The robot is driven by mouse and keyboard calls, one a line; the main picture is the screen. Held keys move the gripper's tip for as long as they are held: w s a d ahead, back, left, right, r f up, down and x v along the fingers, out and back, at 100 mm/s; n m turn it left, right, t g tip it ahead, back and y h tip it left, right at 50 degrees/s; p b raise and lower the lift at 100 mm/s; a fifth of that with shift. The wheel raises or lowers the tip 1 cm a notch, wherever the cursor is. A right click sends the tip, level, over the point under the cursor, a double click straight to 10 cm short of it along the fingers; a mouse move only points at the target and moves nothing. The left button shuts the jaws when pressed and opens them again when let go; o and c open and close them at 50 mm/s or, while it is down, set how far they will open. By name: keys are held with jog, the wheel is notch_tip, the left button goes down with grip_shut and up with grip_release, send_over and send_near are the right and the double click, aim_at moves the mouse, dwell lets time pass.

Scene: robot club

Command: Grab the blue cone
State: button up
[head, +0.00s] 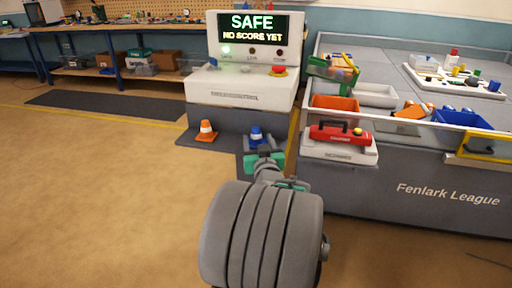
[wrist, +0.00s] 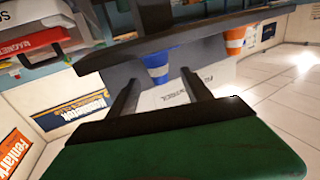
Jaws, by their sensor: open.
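The blue cone (head: 256,133) with a pale band stands at the foot of the white scoreboard stand, just beyond my gripper (head: 264,157) in the head view. Its lower part is hidden behind my gripper. In the wrist view, the blue cone (wrist: 156,66) shows in the gap between the two dark fingers of my gripper (wrist: 162,75). The jaws are open and hold nothing. I cannot tell how far the cone is from the fingertips.
An orange cone (head: 206,131) stands on the dark mat to the left of the blue one. The scoreboard stand (head: 240,92) rises behind. The floor at left is clear.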

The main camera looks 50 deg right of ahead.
aim_at(257, 134)
jog(key=x, duration=0.5)
jog(key=shift+w+d+r+b, duration=0.1)
jog(key=shift+d+r+b, duration=0.1)
jog(key=shift+b, duration=0.1)
jog(key=shift+c, duration=0.4)
grip_shut()
